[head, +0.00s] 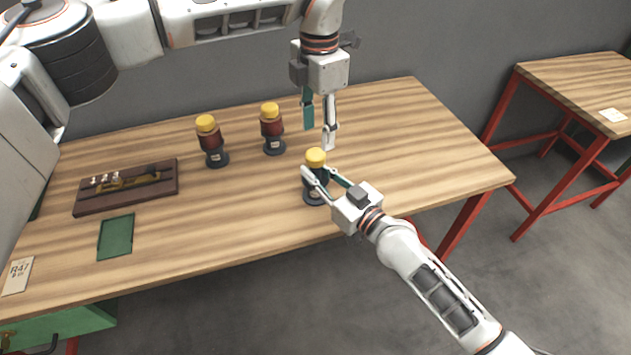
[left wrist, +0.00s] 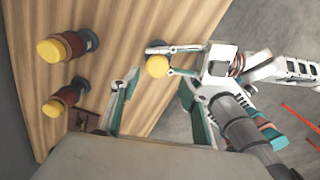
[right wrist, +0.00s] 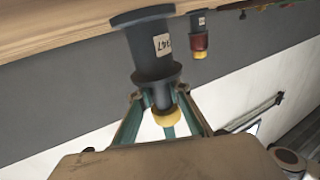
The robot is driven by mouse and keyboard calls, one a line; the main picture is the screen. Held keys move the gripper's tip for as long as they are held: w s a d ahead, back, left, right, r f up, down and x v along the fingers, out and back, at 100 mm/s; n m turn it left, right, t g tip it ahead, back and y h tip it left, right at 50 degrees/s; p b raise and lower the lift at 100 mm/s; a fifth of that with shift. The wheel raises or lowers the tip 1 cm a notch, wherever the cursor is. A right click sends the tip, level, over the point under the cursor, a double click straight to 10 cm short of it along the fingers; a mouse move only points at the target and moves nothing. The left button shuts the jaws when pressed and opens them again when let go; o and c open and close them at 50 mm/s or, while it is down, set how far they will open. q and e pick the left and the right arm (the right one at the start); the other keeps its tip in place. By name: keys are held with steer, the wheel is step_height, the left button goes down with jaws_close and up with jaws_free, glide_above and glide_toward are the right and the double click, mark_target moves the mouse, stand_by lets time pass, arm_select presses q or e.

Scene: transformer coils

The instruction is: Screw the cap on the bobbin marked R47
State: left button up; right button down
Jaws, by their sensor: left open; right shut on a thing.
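The bobbin marked R47 (head: 315,192) stands upright near the table's front edge, dark, without red winding. Its label shows in the right wrist view (right wrist: 163,45), partly turned away. A yellow cap (head: 316,157) sits on its top; whether it is fully seated I cannot tell. My right gripper (head: 322,174) is shut on the bobbin just below the cap; in the right wrist view its fingers flank the upper part. My left gripper (head: 318,136) is open and empty, pointing down just above and behind the cap. The cap also shows in the left wrist view (left wrist: 157,66).
Two red-brown bobbins with yellow caps (head: 211,140) (head: 272,128) stand behind to the left. A wooden tray (head: 150,188) with small parts, a green mat (head: 116,237) and an R47 card (head: 18,276) lie on the left. The table's right part is clear.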

mark_target(315, 153)
arm_select(q)
steer(key=n, duration=0.5)
steer(key=shift+w+a+r+n, duration=0.1)
steer(key=shift+r+n, duration=0.2)
steer(key=shift+n, duration=0.1)
steer(key=n, duration=0.5)
steer(key=shift+w+a+r, duration=0.1)
steer(key=shift+a+r, duration=0.05)
steer(key=shift+r, duration=0.1)
steer(key=shift+f, duration=0.15)
steer(key=shift+f, duration=3.9)
steer(key=c, duration=1.1)
